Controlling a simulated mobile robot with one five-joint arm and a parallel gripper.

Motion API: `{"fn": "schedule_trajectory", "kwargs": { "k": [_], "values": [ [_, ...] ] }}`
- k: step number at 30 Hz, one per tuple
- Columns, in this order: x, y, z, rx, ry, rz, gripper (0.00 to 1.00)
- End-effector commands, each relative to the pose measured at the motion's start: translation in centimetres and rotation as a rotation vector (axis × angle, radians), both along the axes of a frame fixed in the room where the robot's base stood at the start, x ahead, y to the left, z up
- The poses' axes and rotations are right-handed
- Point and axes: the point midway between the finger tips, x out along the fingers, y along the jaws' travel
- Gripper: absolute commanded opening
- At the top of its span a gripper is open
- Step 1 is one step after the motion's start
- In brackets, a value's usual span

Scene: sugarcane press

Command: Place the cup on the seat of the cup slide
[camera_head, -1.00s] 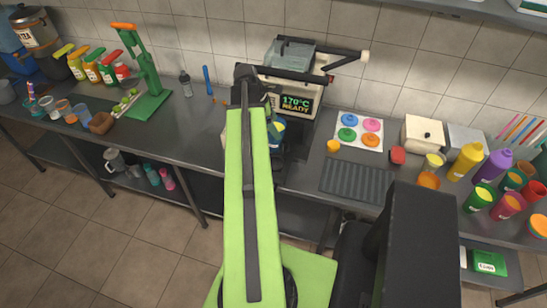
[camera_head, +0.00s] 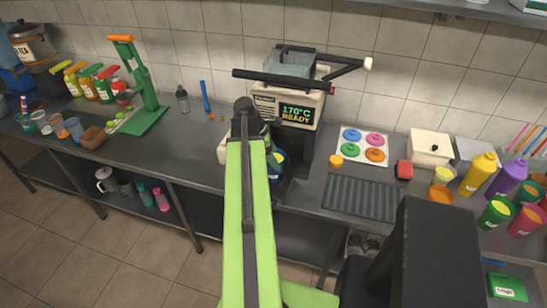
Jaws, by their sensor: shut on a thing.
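The cup (camera_head: 279,159) shows as a small blue and pale yellow shape just right of my green arm, in front of the sealing machine (camera_head: 289,106). My gripper (camera_head: 268,148) is mostly hidden behind my arm and is shut on the cup. The cup slide (camera_head: 292,182) is the dark part low at the machine's front, partly covered by my arm. I cannot tell whether the cup touches its seat. The machine's display reads 170°C READY.
A ribbed dark mat (camera_head: 358,196) and a white tray of coloured lids (camera_head: 363,146) lie to the right. An orange-yellow cap (camera_head: 336,161) stands close to the machine. Bottles and cups crowd the far right. A green press (camera_head: 146,88) stands at the left.

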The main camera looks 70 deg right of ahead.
Motion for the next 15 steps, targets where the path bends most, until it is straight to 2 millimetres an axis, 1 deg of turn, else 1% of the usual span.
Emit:
{"fn": "schedule_trajectory", "kwargs": {
  "k": [5,9,10,15],
  "values": [
    [0.01,0.01,0.21,0.0,0.001,0.0,0.0],
    [0.02,0.01,-0.2,0.0,0.001,0.001,0.0],
    [0.04,0.02,-0.19,0.0,0.0,0.001,0.73],
    [0.05,0.02,-0.08,0.0,0.0,0.001,0.94]
  ]
}}
